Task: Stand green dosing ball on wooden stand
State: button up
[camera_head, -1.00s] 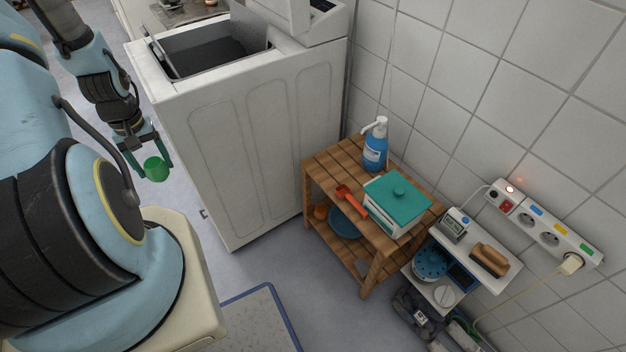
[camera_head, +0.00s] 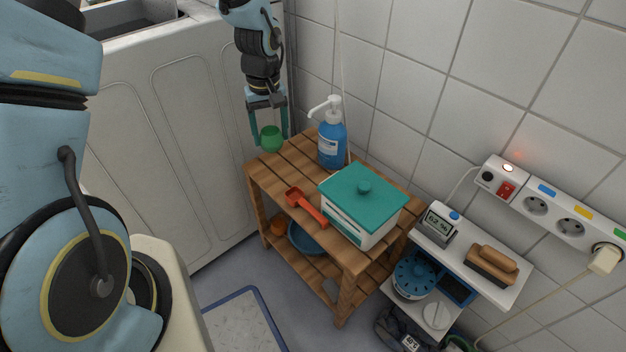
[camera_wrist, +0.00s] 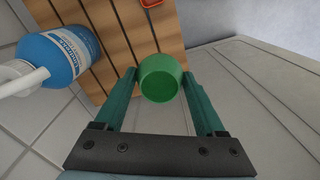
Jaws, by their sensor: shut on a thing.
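The green dosing ball (camera_head: 271,138) is a small round cup between the fingers of my gripper (camera_head: 269,131). My gripper is shut on it, with a teal finger on each side, as the wrist view shows for the ball (camera_wrist: 160,77) and gripper (camera_wrist: 162,84). In the head view they are at the back left corner of the slatted wooden stand (camera_head: 269,172). The stand's slats (camera_wrist: 88,25) lie behind the ball in the wrist view. I cannot tell whether the ball touches the top or hangs just above it.
A blue pump bottle (camera_head: 332,143) stands right of the ball. A teal-lidded white box (camera_head: 362,205) and a red scoop (camera_head: 305,206) occupy the stand's front and middle. The white washer (camera_head: 185,130) is close on the left, the tiled wall behind. The top's left end looks bare.

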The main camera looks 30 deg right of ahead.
notch_tip(320, 180, down, 10)
jog(key=shift+r+b, duration=0.25)
jog(key=shift+b, duration=0.25)
jog(key=o, duration=1.3)
jog(key=shift+f, duration=0.1)
notch_tip(320, 180, up, 12)
jog(key=shift+r+p, duration=0.15)
jog(key=shift+p, duration=0.6)
jog(key=w+a+r, duration=0.1)
jog(key=a+r, duration=0.3)
jog(key=a, duration=0.5)
jog(key=w+a+r, duration=0.1)
jog(key=a+r, duration=0.3)
jog(key=a, duration=0.4)
jog(key=s+a+r, duration=0.1)
jog(key=s+a, duration=0.2)
jog(key=a, duration=0.3)
jog(key=s+a+r+n+t, duration=0.1)
jog(key=s+a+r, duration=0.1)
jog(key=a, duration=0.4)
jog(key=shift+s+a+r+t, duration=0.3)
jog(key=shift+s+a, duration=0.1)
jog(key=shift+s, duration=0.05)
jog(key=shift+r, duration=0.1)
